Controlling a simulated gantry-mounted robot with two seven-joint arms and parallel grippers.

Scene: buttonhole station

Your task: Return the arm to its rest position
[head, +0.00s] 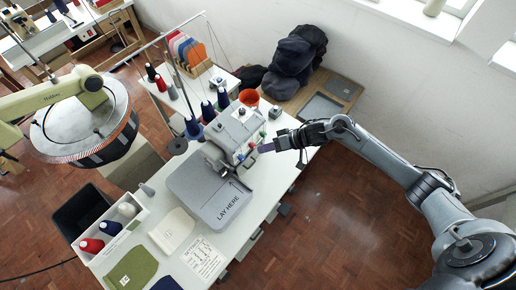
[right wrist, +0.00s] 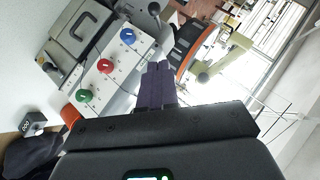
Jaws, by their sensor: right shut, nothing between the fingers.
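My right gripper (head: 264,147) reaches in from the right, just right of the grey sewing machine (head: 230,138) and above the right edge of the white table. Its purple fingers are together with nothing between them; they also show in the right wrist view (right wrist: 158,84). In that view the machine's white panel with a blue dial (right wrist: 128,37), a red dial (right wrist: 103,66) and a green dial (right wrist: 85,96) is left of the fingers. I cannot tell the exact gap between fingertips and machine. My left gripper is not in view.
An orange cup (head: 249,97) and thread cones (head: 208,111) stand near the machine. A grey "LAY HERE" plate (head: 205,190) lies in front. Dark caps (head: 292,55) are piled at the back. The floor at lower right is clear.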

